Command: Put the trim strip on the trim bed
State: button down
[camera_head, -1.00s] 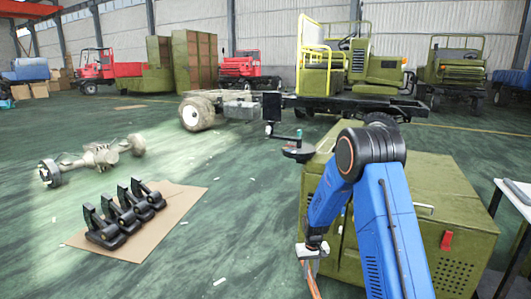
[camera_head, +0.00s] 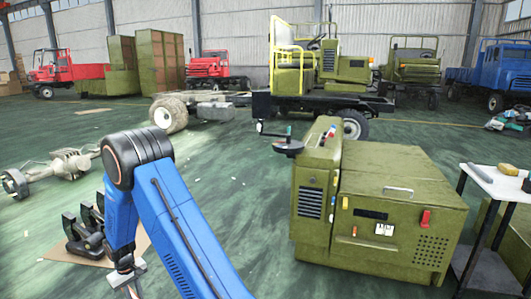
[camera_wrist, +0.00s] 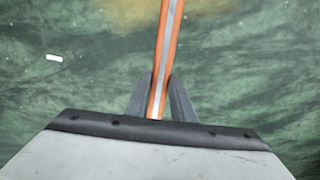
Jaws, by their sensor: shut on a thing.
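The trim strip (camera_wrist: 168,45) is a long, thin orange bar with a pale grey line along its middle. In the wrist view it runs up from between my fingers and leaves the top edge. My gripper (camera_wrist: 161,90) is shut on it, one grey finger on each side, above the green floor. In the head view my gripper (camera_head: 128,283) hangs low at the bottom left, with a small orange piece of the strip (camera_head: 136,292) below it. I cannot make out which thing is the trim bed.
A green cabinet (camera_head: 395,195) stands right of my arm. A table (camera_head: 502,184) with small objects is at the right edge. Black pedal-like parts (camera_head: 80,235) and an axle (camera_head: 65,165) lie at left. A yellow-railed truck chassis (camera_head: 300,100) stands behind. Floor between is clear.

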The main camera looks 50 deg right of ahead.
aim_at(314, 139)
jog(key=i+j, duration=0.1)
jog(key=i, duration=0.6)
jog(key=i+j+z, duration=0.1)
jog(key=z, duration=0.4)
jog(key=i+j+z, duration=0.25)
jog(key=z, duration=0.25)
jog(key=i+j+z, duration=0.25)
jog(key=z, duration=0.25)
